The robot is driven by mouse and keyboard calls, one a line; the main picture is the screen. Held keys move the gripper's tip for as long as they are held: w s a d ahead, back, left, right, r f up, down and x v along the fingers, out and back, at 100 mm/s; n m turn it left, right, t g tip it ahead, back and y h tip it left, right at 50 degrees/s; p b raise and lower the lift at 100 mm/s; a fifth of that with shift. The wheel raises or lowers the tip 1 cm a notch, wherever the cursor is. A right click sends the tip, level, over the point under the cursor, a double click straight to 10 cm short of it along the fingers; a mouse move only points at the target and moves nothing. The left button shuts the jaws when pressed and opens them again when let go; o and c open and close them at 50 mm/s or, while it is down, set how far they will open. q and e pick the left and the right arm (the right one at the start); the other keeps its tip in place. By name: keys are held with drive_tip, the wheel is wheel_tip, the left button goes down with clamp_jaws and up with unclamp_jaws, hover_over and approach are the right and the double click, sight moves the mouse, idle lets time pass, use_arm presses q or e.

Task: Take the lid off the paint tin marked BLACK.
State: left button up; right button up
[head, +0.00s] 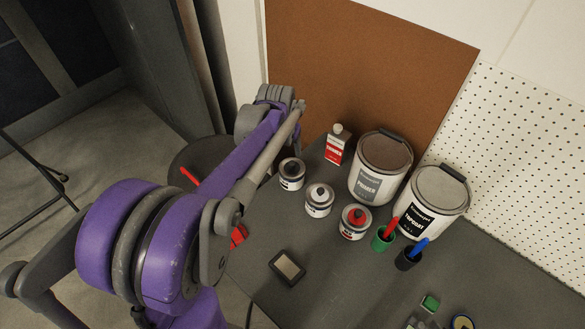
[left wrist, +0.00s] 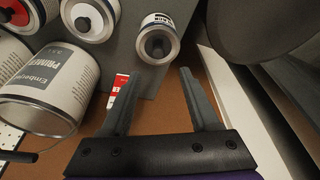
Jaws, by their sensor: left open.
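A small white tin with a dark, knobbed lid (head: 292,169) stands at the left edge of the table, the leftmost of three small tins. In the left wrist view the dark-lidded tin (left wrist: 158,42) is just beyond my fingertips, roughly centred between them, its lid on. Its dark label is only partly visible and I cannot read it fully. My left gripper (left wrist: 160,74) is open and empty, apart from the tin. In the head view my left arm hides most of that gripper. My right gripper is out of view.
A thinner bottle (head: 335,148), a large primer can (head: 378,170) and a topcoat can (head: 432,203) stand behind. A green pot (head: 382,241) and a dark pad (head: 287,268) are nearer the front.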

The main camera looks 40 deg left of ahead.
sight(292, 163)
use_arm(q)
drive_tip(key=x, duration=0.3)
drive_tip(key=shift+f, duration=0.35)
drive_tip(key=x, duration=0.5)
drive_tip(key=shift+w+d+f, duration=0.15)
drive_tip(key=shift+w+f, duration=0.05)
drive_tip(key=shift+f, duration=0.1)
drive_tip(key=shift+c, duration=0.4)
clamp_jaws()
